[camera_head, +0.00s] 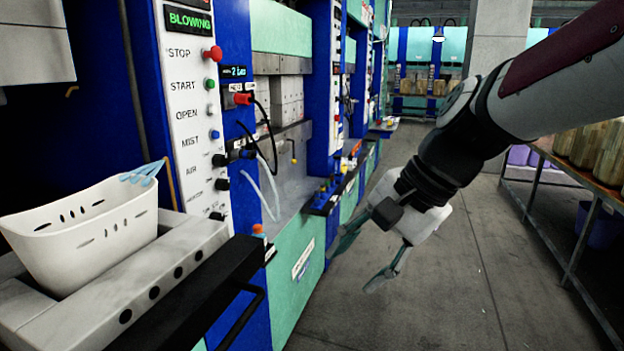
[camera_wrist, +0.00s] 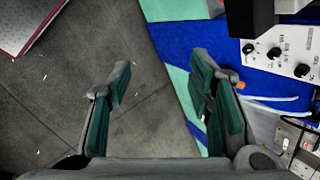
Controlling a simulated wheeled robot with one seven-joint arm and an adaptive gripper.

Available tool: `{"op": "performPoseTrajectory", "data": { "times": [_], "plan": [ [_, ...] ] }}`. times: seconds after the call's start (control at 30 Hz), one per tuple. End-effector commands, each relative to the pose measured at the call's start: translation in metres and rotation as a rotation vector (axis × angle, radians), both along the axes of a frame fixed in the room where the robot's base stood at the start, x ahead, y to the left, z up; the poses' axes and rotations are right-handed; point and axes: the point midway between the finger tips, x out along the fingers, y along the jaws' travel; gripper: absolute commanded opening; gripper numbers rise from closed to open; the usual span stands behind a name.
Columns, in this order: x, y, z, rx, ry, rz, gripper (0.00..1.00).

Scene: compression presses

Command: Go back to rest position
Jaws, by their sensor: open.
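My gripper (camera_head: 366,262) hangs at the end of my arm over the aisle floor, in front of the press row. Its two teal-padded fingers are spread apart with nothing between them. In the wrist view my gripper (camera_wrist: 160,100) is open too, with grey floor and a strip of the blue and teal press front behind it. The nearest press has a white control panel (camera_head: 190,110) with several buttons and a green display reading "BLOWING".
A white basket (camera_head: 85,235) stands on the ledge at the left. Presses line the left side. The floor (camera_head: 450,280) between is clear.

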Motion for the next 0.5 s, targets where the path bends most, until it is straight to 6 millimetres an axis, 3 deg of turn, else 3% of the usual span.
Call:
{"op": "performPoseTrajectory", "data": {
  "times": [0.1, 0.3, 0.5],
  "plan": [
    [-0.042, -0.027, -0.001, -0.165, -0.107, 0.131, 0.47],
    [-0.102, -0.076, -0.009, -0.423, -0.251, 0.359, 0.47],
    [-0.14, -0.111, -0.019, -0.605, -0.339, 0.534, 0.47]
  ]
}}
